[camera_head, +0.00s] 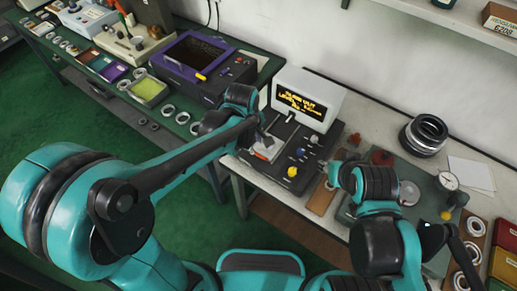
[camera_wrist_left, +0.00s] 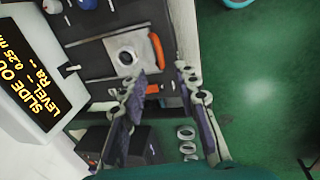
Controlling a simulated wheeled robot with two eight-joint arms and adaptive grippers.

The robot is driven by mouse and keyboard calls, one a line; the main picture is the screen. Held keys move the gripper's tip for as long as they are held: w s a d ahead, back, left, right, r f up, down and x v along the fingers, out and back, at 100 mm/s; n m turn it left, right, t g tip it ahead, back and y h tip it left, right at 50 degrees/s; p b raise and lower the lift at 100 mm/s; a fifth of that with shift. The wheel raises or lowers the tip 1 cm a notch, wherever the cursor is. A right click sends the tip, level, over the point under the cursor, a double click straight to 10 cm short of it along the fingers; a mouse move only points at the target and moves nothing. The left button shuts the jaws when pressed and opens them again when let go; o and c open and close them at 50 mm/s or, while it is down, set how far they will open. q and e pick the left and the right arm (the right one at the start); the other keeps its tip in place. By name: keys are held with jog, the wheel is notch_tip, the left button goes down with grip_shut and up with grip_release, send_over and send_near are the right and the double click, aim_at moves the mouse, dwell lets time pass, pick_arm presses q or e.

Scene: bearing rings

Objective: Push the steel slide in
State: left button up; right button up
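The steel slide (camera_wrist_left: 125,52) is a bright square plate with a round hole, set on the dark top of a bench instrument. An orange handle (camera_wrist_left: 157,50) stands at its outer edge. In the head view the slide (camera_head: 266,150) is partly covered by my left arm. My left gripper (camera_wrist_left: 160,74) is open and empty. Its fingertips are just short of the handle, one on each side of its line; I cannot tell the height gap. In the head view the gripper is mostly hidden at the arm's end. My right arm shows, but I cannot make out its gripper.
A white display box (camera_head: 307,100) with yellow text, including "SLIDE OUT", stands behind the slide. Blue and yellow knobs (camera_head: 292,171) are beside it. A purple-and-black machine (camera_head: 205,65) is on the green bench at left. Stacked rings (camera_head: 425,134) stand at right.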

aim_at(259, 155)
pick_arm(q)
jog(key=f+b, duration=0.1)
jog(key=f, duration=0.1)
jog(key=w+f, duration=0.1)
jog(key=f, duration=0.2)
jog(key=d+f+b, duration=0.1)
jog(key=f, duration=0.2)
jog(key=shift+w+d+b, duration=0.1)
jog(key=shift+w+b, duration=0.05)
jog(key=shift+b, duration=0.2)
grip_shut()
